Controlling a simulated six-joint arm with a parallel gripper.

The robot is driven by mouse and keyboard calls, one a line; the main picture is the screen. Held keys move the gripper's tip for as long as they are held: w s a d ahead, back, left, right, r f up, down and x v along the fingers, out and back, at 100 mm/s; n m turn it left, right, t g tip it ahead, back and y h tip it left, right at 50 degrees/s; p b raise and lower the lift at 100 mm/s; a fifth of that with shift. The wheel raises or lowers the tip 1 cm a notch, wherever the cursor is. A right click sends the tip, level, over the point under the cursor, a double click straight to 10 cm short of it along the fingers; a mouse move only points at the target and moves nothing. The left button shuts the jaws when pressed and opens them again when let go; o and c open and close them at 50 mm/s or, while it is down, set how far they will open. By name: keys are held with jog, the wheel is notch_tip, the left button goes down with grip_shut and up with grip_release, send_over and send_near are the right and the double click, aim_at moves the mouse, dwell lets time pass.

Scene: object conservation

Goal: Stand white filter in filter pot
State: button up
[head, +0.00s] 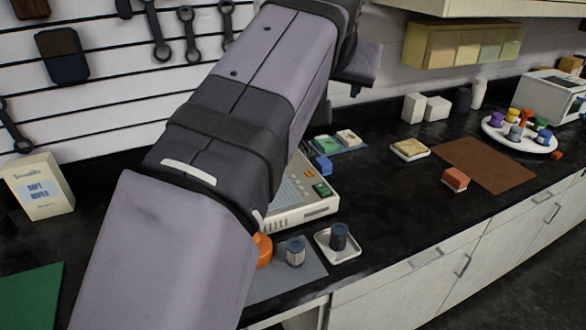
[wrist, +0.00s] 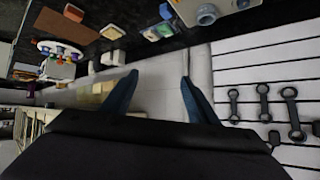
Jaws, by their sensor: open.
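I cannot surely pick out the white filter or the filter pot. A grey-blue canister with a pale lower part (head: 296,257) stands upright on a grey mat (head: 290,283), beside an orange round thing (head: 263,245) partly hidden by my arm. A dark blue canister (head: 339,232) stands on a small white tray (head: 322,240). My gripper (wrist: 159,75) is open and empty, its two blue fingers apart, high above the bench and far from the canisters. In the head view it is mostly hidden behind my arm.
A white device (head: 298,217) stands behind the canisters. A round white tray (head: 500,138) holds several coloured pots at the right. A brown mat (head: 490,165), a red block (head: 455,179) and white boxes (head: 437,108) lie on the bench. A wipes box (head: 40,187) stands at left.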

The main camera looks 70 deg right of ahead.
notch_tip(320, 180, down, 3)
jog(key=y+p, duration=0.2)
jog(key=p, duration=0.3)
jog(key=n+y, duration=0.3)
jog(key=y, duration=0.2)
send_near(296, 244)
jog(key=shift+s+d+f+n, duration=0.1)
jog(key=shift+f+n, duration=0.3)
jog(key=shift+n, duration=0.4)
jog(key=shift+s+f+n, duration=0.1)
jog(key=shift+f+n, duration=0.25)
jog(key=shift+n, duration=0.45)
jog(key=shift+w+x, duration=0.15)
jog(key=shift+x, duration=1.7)
jog(key=shift+w+x, duration=0.2)
jog(key=shift+x, duration=1.6)
jog(key=shift+d+r, duration=0.1)
jog(key=shift+d, duration=0.05)
jog(key=c, duration=1.2)
jog(key=shift+r+t, duration=0.15)
jog(key=shift+t, duration=0.15)
